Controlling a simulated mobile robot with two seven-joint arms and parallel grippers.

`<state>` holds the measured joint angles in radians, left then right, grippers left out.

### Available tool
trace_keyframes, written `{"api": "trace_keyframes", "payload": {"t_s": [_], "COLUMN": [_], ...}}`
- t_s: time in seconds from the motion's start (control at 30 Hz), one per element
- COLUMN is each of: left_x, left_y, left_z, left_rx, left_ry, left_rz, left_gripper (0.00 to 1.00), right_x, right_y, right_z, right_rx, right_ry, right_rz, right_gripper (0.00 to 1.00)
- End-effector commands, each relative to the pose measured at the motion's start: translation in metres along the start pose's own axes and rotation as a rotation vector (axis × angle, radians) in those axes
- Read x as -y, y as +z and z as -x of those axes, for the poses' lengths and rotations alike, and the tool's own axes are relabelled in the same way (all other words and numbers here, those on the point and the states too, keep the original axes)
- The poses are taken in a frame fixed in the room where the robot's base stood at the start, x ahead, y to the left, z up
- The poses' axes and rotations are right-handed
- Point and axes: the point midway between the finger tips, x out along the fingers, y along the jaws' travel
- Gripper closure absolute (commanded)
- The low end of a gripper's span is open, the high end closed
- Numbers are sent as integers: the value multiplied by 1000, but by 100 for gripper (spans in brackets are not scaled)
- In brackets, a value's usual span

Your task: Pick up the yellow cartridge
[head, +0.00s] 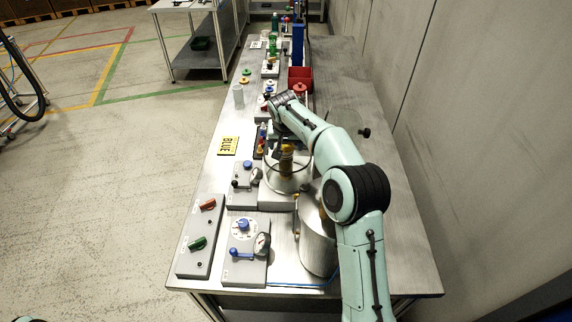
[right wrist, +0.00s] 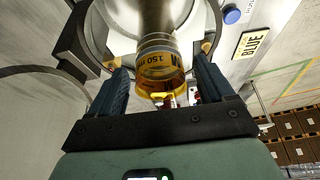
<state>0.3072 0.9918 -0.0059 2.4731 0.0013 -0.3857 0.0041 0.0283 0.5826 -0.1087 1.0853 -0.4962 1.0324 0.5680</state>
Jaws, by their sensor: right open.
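The yellow cartridge (head: 287,163) stands upright in the round clear bowl (head: 271,182) near the middle of the bench. My right gripper (right wrist: 160,72) is open, with one blue finger on each side of the cartridge. I cannot tell whether either finger touches it. In the head view my right forearm and wrist hide much of the hand. My left gripper is not in view.
The BLUE sign (head: 228,145) lies left of the bowl. A metal drum (head: 317,248) stands nearer, beside my arm. Panels with knobs and gauges (head: 243,250) line the near left edge. A red bin (head: 300,73) stands farther back. The right side of the bench is mostly clear.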

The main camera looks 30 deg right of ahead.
Motion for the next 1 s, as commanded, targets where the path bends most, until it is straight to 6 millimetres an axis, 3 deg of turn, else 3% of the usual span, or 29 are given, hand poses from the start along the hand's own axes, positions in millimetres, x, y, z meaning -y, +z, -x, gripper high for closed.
{"api": "trace_keyframes", "payload": {"t_s": [0.27,0.5,0.53,0.83,1.0], "left_x": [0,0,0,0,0], "left_y": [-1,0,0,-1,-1], "left_z": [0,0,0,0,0], "left_rx": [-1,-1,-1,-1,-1], "left_ry": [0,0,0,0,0], "left_rz": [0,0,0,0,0], "left_gripper": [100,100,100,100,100], "right_x": [0,0,0,0,1], "right_y": [0,0,0,-2,-9], "right_z": [-4,-4,-4,0,16], "right_rx": [-1,-1,-1,-4,-6], "right_ry": [0,0,0,-2,-3], "right_rz": [0,0,0,-1,-1], "right_gripper": [19,94,100,100,100]}}
